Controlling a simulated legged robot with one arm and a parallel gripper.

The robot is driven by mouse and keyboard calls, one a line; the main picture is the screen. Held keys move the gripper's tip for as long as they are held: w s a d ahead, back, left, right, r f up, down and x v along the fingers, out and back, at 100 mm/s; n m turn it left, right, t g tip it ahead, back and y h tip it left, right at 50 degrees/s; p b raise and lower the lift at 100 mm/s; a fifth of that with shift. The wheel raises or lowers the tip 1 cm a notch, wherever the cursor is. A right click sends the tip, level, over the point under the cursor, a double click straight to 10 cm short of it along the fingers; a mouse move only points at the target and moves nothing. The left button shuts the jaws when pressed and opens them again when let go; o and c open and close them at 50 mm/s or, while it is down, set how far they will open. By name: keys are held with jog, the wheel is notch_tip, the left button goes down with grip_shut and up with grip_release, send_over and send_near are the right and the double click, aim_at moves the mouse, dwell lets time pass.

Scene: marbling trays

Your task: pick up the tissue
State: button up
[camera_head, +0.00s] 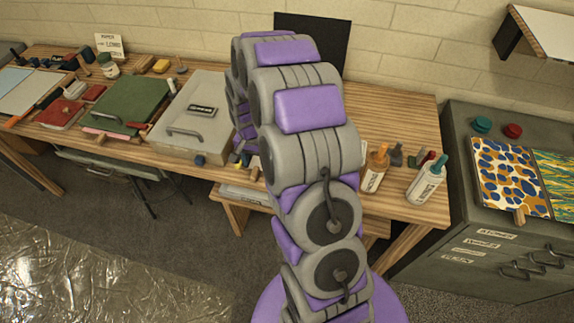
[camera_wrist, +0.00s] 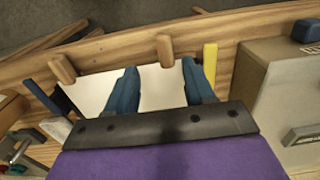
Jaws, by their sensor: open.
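My gripper (camera_wrist: 160,80) shows in the wrist view with its two blue fingers apart and nothing held between them. A flat white surface (camera_wrist: 158,88) lies beyond and between the fingers, framed by wood. I cannot tell whether it is the tissue. A small white item (camera_wrist: 57,129) lies at the left of the wrist view, too small to identify as the tissue. In the head view my own arm covers the middle of the wooden table (camera_head: 408,205), and my gripper is hidden behind it. No tissue is clearly recognisable there.
Wooden pegs (camera_wrist: 165,48) and a yellow stick (camera_wrist: 210,62) stand close around the fingers. A grey case (camera_head: 190,118) and a green case (camera_head: 125,105) lie on the table's left. Bottles (camera_head: 427,180) stand on the right, before a grey cabinet (camera_head: 465,235).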

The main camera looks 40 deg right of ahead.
aim_at(255, 172)
jog(key=shift+a+f, duration=0.2)
jog(key=shift+a, duration=0.25)
jog(key=f, duration=0.1)
jog(key=a+f+b, duration=0.1)
jog(key=f, duration=0.1)
jog(key=shift+w+a+f, duration=0.1)
jog(key=shift+w+a, duration=0.05)
jog(key=shift+d+f+b, duration=0.3)
jog(key=shift+d+f, duration=0.25)
jog(key=shift+f, duration=0.25)
jog(key=shift+d, duration=0.45)
jog(key=shift+c, duration=0.6)
jog(key=shift+a+r, duration=0.1)
jog(key=shift+a, duration=0.6)
jog(key=c, duration=0.4)
jog(key=shift+a, duration=0.1)
jog(key=c, duration=0.3)
jog(key=shift+d, duration=0.2)
grip_shut()
jog(key=shift+d, duration=0.3)
